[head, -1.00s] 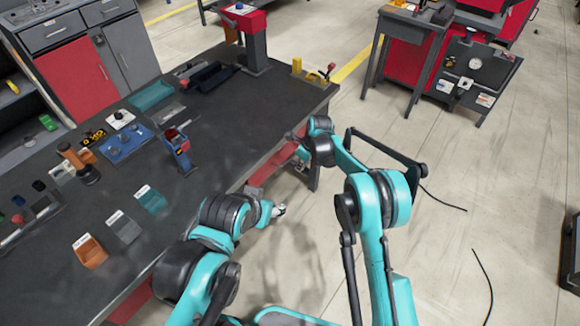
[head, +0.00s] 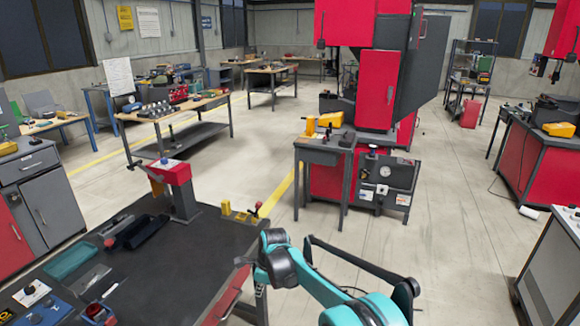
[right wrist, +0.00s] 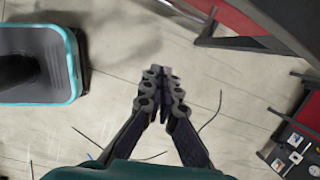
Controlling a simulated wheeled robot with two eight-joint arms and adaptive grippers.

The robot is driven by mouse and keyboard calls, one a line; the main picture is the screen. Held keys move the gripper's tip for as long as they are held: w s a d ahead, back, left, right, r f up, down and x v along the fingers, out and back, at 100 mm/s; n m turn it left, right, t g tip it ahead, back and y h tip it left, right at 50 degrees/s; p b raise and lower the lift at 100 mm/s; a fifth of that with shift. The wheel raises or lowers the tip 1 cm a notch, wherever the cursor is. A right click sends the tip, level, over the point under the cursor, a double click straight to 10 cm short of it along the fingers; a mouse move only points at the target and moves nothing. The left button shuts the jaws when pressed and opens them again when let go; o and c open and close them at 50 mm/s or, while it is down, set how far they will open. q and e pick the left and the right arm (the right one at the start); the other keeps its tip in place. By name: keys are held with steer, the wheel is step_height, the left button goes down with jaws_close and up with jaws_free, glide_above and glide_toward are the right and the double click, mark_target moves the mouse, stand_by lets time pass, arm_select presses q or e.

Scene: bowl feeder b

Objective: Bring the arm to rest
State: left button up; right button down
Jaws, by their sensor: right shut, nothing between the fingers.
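My left gripper is out of view.
A red stand (head: 178,190) and a yellow part (head: 226,208) are at the bench's far end. A red machine (head: 362,70) stands behind a small dark table (head: 325,150). Pale floor (head: 440,215) is open on the right.

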steer(key=s+d+r+n+t, duration=0.2)
steer(key=s+d+r+n, duration=0.3)
steer(key=s+d+r, duration=0.3)
steer(key=s+d+r+n+t, duration=0.1)
steer(key=s+d+r+n, duration=0.5)
steer(key=d, duration=0.4)
steer(key=s+d+f+n+t+h, duration=0.1)
steer(key=s+d+n, duration=0.3)
steer(key=s, duration=0.4)
steer(key=s+d+f+n+t+h, duration=0.1)
steer(key=s+d+n, duration=0.3)
steer(key=s+d, duration=0.3)
steer(key=shift+s+n+t+h, duration=0.3)
steer(key=shift+s, duration=0.45)
